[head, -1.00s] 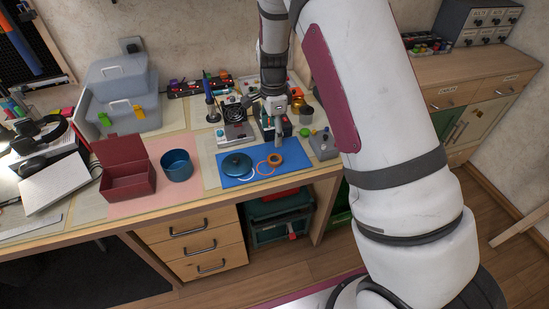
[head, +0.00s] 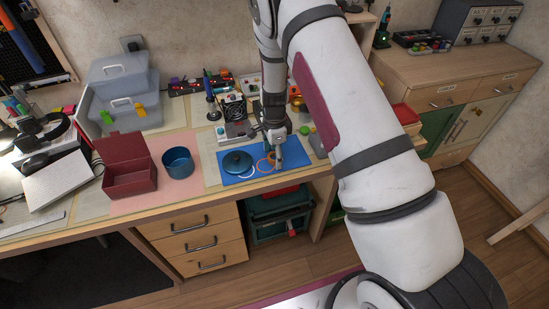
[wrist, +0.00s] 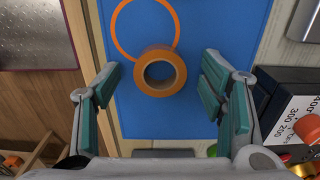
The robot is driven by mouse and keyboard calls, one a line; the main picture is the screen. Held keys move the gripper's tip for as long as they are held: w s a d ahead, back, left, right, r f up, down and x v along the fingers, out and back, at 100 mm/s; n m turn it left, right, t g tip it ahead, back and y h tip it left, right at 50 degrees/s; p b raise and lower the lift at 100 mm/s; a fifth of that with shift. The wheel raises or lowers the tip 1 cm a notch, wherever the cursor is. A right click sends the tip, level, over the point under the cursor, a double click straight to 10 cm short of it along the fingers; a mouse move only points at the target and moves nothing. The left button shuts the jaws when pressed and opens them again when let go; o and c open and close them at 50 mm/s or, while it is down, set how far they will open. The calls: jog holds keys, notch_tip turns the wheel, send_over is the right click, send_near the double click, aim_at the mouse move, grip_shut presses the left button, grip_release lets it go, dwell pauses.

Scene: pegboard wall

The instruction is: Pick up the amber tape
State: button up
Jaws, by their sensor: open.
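The amber tape (wrist: 160,72) is an orange roll lying flat on the blue mat (wrist: 215,28), seen in the wrist view between and beyond my fingertips. My gripper (wrist: 160,84) is open, its teal-padded fingers spread left and right of the roll without touching it. In the head view my gripper (head: 276,150) hangs over the right part of the mat and hides most of the tape. A thin orange ring (wrist: 120,38) lies on the mat beside the roll, partly behind it in the wrist view.
A dark teal round lid (head: 237,162) sits on the mat's left part. A blue pot (head: 178,164) and an open dark red box (head: 130,182) stand further left. A black device with number markings (wrist: 290,115) stands right of my gripper in the wrist view.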

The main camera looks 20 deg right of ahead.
jog(key=shift+c, duration=0.3)
jog(key=c, duration=1)
jog(key=shift+r, duration=0.15)
